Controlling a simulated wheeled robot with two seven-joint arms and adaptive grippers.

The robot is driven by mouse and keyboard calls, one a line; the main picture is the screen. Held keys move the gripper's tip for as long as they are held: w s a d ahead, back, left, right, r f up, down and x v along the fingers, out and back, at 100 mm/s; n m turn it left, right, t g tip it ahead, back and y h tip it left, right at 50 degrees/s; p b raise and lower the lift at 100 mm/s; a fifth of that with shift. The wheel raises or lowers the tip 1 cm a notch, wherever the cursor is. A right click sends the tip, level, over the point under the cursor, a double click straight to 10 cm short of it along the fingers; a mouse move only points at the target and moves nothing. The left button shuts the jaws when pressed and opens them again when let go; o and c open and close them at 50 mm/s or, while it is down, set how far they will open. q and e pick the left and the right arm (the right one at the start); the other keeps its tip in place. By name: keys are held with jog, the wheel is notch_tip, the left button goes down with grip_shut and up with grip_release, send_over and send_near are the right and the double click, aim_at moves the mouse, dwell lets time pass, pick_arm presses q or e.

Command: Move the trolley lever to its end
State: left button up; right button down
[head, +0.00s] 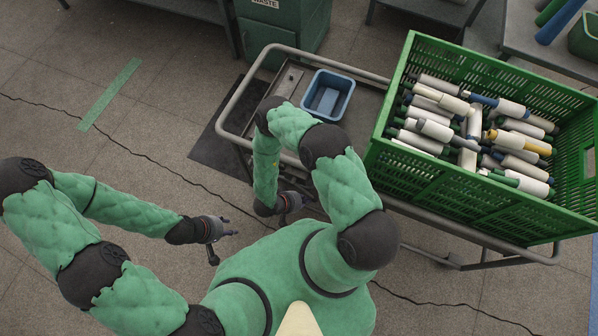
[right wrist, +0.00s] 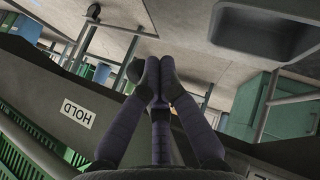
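The grey trolley (head: 372,100) stands across the upper right of the head view, with a tubular rail around it. In the right wrist view a dark panel with a HOLD label (right wrist: 77,114) lies to the left of my fingers. A small dark knob (right wrist: 135,70) shows just left of the fingertips; it may be the lever's end, and I cannot tell if it is touched. My right gripper (right wrist: 157,72) has its fingertips together, with nothing visible between them. In the head view it (head: 306,198) is low at the trolley's near side. My left gripper (head: 226,240) is open and empty over the floor.
A green crate (head: 400,172) full of yarn cones and tubes sits on the trolley's right part. A blue bin (head: 327,95) sits on its left part. A green waste cabinet (head: 283,30) stands behind. The floor at left is clear, with a green tape strip (head: 108,95).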

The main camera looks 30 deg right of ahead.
jog(key=shift+s+d+r+n+g+h, duration=0.4)
jog(key=shift+s+d+r+g+h, duration=0.15)
jog(key=shift+s+r+g+h, duration=0.2)
jog(key=shift+s+d+r+n+g+h, duration=0.25)
jog(key=shift+r+g+h, duration=0.1)
jog(key=shift+r+h, duration=0.1)
jog(key=shift+s+d+r+n+g+h, duration=0.1)
jog(key=shift+s+r+n+g+h, duration=0.15)
jog(key=shift+r, duration=0.2)
pick_arm(q)
jog(key=shift+r+p, duration=0.55)
pick_arm(e)
jog(key=shift+s+d+r, duration=0.2)
jog(key=shift+r, duration=0.4)
jog(key=shift+s+d+r, duration=0.15)
jog(key=shift+r, duration=0.45)
